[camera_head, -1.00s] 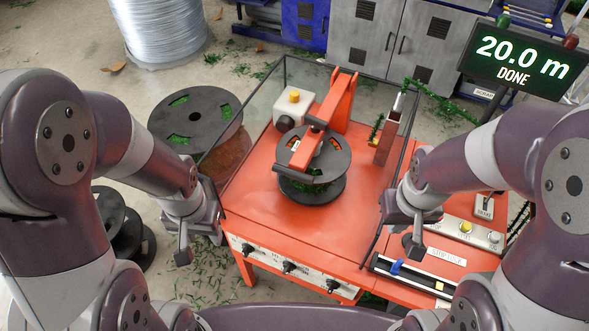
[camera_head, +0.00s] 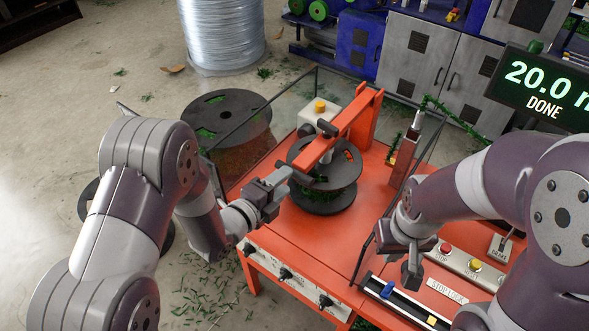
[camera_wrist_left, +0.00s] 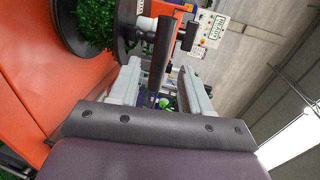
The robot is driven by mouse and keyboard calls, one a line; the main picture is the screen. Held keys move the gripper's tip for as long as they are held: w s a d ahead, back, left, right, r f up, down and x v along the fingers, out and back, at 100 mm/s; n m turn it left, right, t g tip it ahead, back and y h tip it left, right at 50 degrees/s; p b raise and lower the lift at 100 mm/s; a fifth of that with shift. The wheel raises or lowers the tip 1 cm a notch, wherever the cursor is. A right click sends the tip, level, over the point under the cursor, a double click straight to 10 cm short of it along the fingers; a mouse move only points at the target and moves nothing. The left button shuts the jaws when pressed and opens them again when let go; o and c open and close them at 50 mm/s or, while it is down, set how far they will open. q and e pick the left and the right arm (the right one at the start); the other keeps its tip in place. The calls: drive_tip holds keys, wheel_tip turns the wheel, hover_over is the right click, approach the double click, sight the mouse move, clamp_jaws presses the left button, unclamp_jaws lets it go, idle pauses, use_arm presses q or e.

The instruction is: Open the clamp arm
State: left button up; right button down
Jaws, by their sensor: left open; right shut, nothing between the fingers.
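The orange clamp arm (camera_head: 345,128) lies down across the black spool (camera_head: 335,200), which holds green material. The spool also shows at the upper left of the left wrist view (camera_wrist_left: 92,28). The clamp arm's black handle bar (camera_wrist_left: 161,50) shows between the open fingers in the left wrist view; I cannot tell whether a finger touches it. My left gripper (camera_head: 284,177) is open at the near end of the clamp arm, just left of the spool. My right gripper (camera_head: 408,272) is shut and empty, above the control side of the orange table, away from the clamp.
The orange table (camera_head: 300,240) has clear guard panels along its sides. A yellow-topped button box (camera_head: 319,112) stands behind the spool. A control panel (camera_head: 468,262) lies right. The display (camera_head: 540,90) reads "DONE". Another large spool (camera_head: 228,105) stands on the floor left.

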use_arm(q)
drive_tip(key=x, duration=0.5)
drive_tip(key=shift+w+p, duration=0.15)
drive_tip(key=shift+p, duration=0.2)
drive_tip(key=shift+w+d+f, duration=0.1)
drive_tip(key=shift+d, duration=0.05)
